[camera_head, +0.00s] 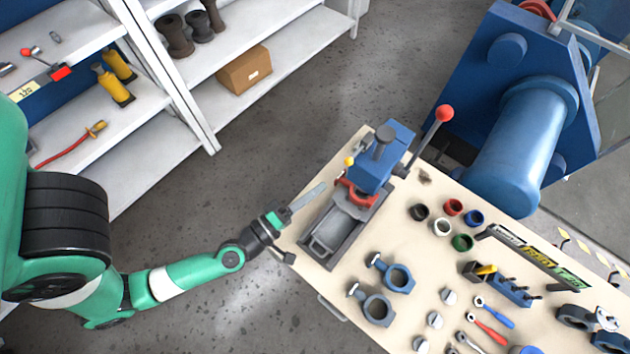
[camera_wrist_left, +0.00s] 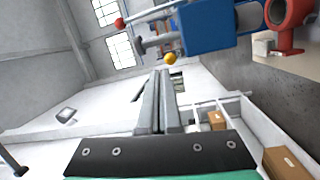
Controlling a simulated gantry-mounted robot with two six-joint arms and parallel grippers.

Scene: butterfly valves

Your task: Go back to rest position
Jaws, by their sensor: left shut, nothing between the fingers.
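My left arm reaches in from the left in the head view. Its gripper (camera_head: 320,187) is at the table's left edge, beside the blue press (camera_head: 374,168), and its long grey fingers point up and right. In the left wrist view the two fingers (camera_wrist_left: 158,75) lie side by side, shut, with nothing between them. Part of the blue press (camera_wrist_left: 207,27) shows above the fingertips in that view. I cannot tell whether the fingers touch the press. My right gripper is not in either view.
A red-knobbed lever (camera_head: 444,113) sticks up by the press. White shelves (camera_head: 165,95) stand at upper left. Open floor (camera_head: 225,190) lies between shelves and bench.

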